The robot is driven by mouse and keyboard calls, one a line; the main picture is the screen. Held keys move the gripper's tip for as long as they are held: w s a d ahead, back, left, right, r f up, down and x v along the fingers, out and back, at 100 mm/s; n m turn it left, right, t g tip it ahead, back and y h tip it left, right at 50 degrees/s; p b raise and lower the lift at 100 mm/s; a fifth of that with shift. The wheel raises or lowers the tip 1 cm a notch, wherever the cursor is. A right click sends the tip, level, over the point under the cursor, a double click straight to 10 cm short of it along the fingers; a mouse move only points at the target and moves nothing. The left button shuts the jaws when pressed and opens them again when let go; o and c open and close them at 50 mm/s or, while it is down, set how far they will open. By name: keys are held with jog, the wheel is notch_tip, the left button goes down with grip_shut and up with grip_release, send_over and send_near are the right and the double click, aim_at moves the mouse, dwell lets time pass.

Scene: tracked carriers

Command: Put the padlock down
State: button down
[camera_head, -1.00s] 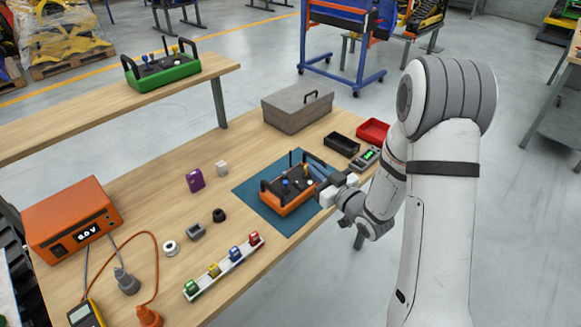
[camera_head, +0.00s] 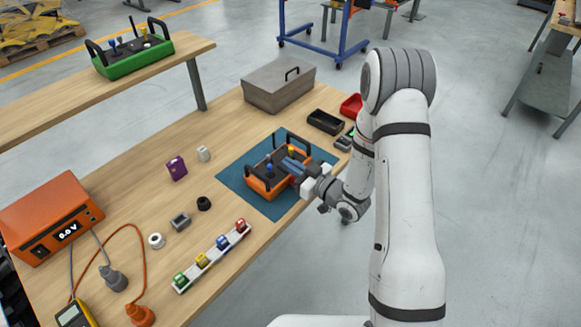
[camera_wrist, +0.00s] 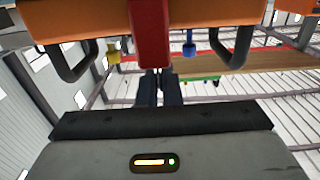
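A red block-shaped body, seemingly the padlock (camera_wrist: 150,35), shows in the wrist view at the tips of my gripper (camera_wrist: 159,82). The dark fingers are close together, with a thin dark part between their tips that looks like its shackle. The wrist picture is upside down, so the red body hangs below the fingertips, in front of the orange controller (camera_wrist: 210,20). In the head view my gripper (camera_head: 294,164) is over the right side of the orange controller (camera_head: 265,186), and the red body cannot be made out there.
The controller stands on a blue mat (camera_head: 233,182). A white rack (camera_head: 212,256) with green, yellow, blue and red padlocks lies near the front edge. A grey toolbox (camera_head: 278,90), a black tray (camera_head: 325,123) and a red tray (camera_head: 351,105) are behind.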

jog(key=shift+f, duration=0.45)
jog(key=shift+f, duration=0.2)
jog(key=c, duration=1.6)
grip_release()
jog(key=shift+r, duration=0.1)
